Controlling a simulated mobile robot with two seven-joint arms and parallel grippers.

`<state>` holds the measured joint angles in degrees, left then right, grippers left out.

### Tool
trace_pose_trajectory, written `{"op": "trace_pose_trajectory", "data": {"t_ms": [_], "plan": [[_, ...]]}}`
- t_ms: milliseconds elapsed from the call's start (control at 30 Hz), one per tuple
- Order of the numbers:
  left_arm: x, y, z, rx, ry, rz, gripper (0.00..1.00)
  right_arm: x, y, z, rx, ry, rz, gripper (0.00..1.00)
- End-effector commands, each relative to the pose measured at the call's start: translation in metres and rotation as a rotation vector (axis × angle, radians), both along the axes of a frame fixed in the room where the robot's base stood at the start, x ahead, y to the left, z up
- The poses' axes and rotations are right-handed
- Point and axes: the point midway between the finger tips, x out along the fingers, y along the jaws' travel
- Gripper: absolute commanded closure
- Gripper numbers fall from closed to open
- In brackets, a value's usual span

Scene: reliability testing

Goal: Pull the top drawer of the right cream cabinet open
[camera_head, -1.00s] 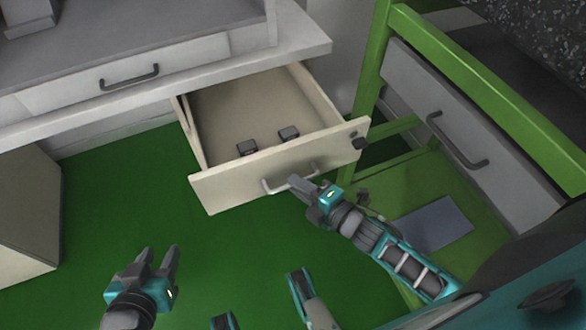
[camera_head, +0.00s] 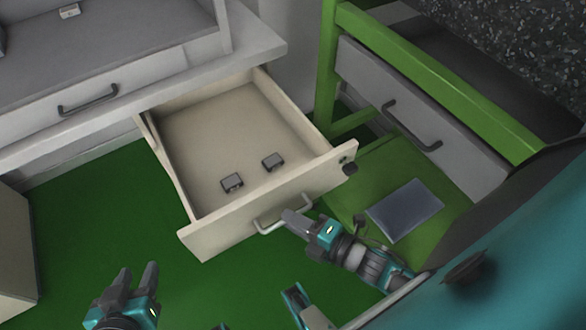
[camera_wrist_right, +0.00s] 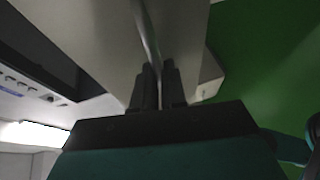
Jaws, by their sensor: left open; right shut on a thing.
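The cream top drawer (camera_head: 225,228) under the desk is pulled well out, its inside in view. Its pale bar handle (camera_head: 268,224) is on the front panel. My right gripper (camera_head: 292,217) is shut on this handle; in the right wrist view the two dark fingers (camera_wrist_right: 159,85) close around the handle bar (camera_wrist_right: 148,35). Two small dark-grey blocks, one on the left (camera_head: 232,182) and one on the right (camera_head: 273,161), lie on the drawer floor. My left gripper (camera_head: 138,272) is open and empty over the green floor, apart from the drawer.
A grey desk (camera_head: 150,95) stands above the drawer, with a dark-handled grey drawer of its own. A green frame (camera_head: 440,80) with a grey drawer (camera_head: 425,115) is at the right. A grey panel (camera_head: 405,209) lies on green there. A cream cabinet (camera_head: 15,250) stands at far left.

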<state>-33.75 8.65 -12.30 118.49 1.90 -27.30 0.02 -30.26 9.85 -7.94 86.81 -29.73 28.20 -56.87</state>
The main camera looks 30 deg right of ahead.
Motion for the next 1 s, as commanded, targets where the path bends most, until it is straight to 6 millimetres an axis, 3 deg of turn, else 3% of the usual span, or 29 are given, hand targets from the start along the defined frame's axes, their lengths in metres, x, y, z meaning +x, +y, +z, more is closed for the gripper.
{"op": "trace_pose_trajectory", "data": {"t_ms": [67,100,333,667,1000], "plan": [[0.000,0.000,0.000,0.000,0.000,0.000,0.57,0.000,0.000,0.000,0.000,0.000,-0.001,1.00],[0.000,0.000,0.000,0.000,0.000,0.000,0.57,0.000,0.000,0.000,0.000,0.000,-0.001,0.85],[0.000,0.000,0.000,0.000,0.001,0.000,0.57,0.000,0.000,0.000,0.000,0.000,0.000,0.64],[-0.002,0.000,0.000,0.000,0.004,0.000,0.57,-0.006,-0.003,0.001,0.000,0.002,0.000,0.64],[-0.002,0.000,0.009,0.000,0.005,0.000,0.57,-0.068,-0.031,0.014,-0.001,0.005,-0.001,0.64]]}}
